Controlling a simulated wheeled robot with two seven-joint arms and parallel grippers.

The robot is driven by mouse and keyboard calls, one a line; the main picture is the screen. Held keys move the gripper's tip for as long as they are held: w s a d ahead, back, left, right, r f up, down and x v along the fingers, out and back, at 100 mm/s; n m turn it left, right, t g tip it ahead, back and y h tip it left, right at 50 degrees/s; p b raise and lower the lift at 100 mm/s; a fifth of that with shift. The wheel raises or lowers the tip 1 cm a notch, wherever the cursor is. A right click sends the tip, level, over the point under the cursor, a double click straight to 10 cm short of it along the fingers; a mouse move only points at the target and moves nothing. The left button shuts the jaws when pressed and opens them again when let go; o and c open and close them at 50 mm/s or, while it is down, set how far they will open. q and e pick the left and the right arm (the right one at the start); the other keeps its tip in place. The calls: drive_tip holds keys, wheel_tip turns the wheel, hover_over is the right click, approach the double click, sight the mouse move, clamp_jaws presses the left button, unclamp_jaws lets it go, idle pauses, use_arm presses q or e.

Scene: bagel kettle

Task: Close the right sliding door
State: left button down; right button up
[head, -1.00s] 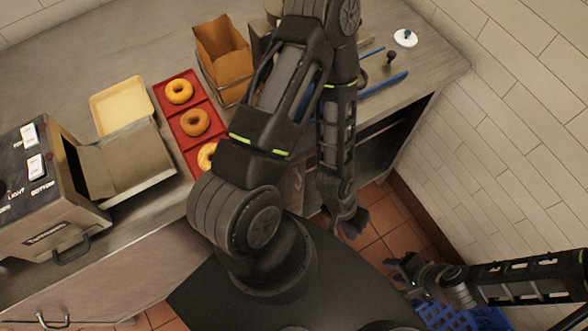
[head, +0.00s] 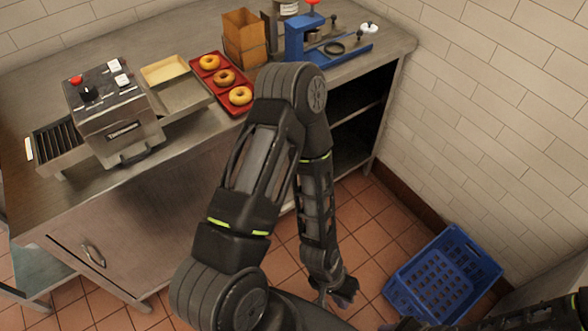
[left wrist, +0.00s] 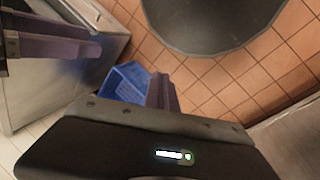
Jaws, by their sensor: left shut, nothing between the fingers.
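The steel cabinet's front panel (head: 170,215) covers its left and middle part, with a curved handle (head: 92,255) near the left end. The right part of the cabinet stands open and shows dark shelves (head: 350,145). I cannot tell where one sliding door ends and the other begins; my left arm hides part of the front. My left gripper (head: 340,290) hangs low over the tiled floor, in front of the cabinet and apart from it, shut and empty. Its fingers also show in the left wrist view. My right gripper is barely visible at the bottom edge.
A blue crate (head: 445,275) stands on the floor at the right, near the white tiled wall (head: 490,110). On the counter are a toaster (head: 115,110), a red tray (head: 222,85) of doughnuts, a paper bag (head: 243,35) and a blue slicer (head: 325,45). Floor between cabinet and crate is clear.

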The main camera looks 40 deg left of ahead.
use_arm(q)
drive_tip(key=shift+w+f, duration=0.1)
drive_tip(key=shift+w, duration=0.05)
drive_tip(key=w+a+f+m+t+y+b, duration=0.2)
drive_tip(key=w+a+f+m+t+b, duration=0.15)
drive_tip(key=w+a+b, duration=0.45)
drive_tip(key=w+a+f+m+t+y+b, duration=0.25)
drive_tip(key=w+a+f+m+b, duration=0.2)
drive_tip(key=w+a, duration=0.55)
drive_tip(key=w+a+r+m+t+y+b, duration=0.1)
drive_tip(key=w+a+r+m+t+b, duration=0.1)
drive_tip(key=a+b, duration=0.4)
drive_tip(key=w+a+r+m+t+y+b, duration=0.1)
drive_tip(key=w+a+r+m+t+b, duration=0.2)
drive_tip(key=a, duration=1.2)
wheel_tip(320, 180, up, 5)
drive_tip(key=m+t+b, duration=0.2)
drive_tip(key=m+b, duration=0.1)
drive_tip(key=m, duration=0.1)
drive_tip(key=shift+w+a+f+b, duration=0.15)
drive_tip(key=shift+f+b, duration=0.05)
drive_tip(key=shift+b, duration=0.15)
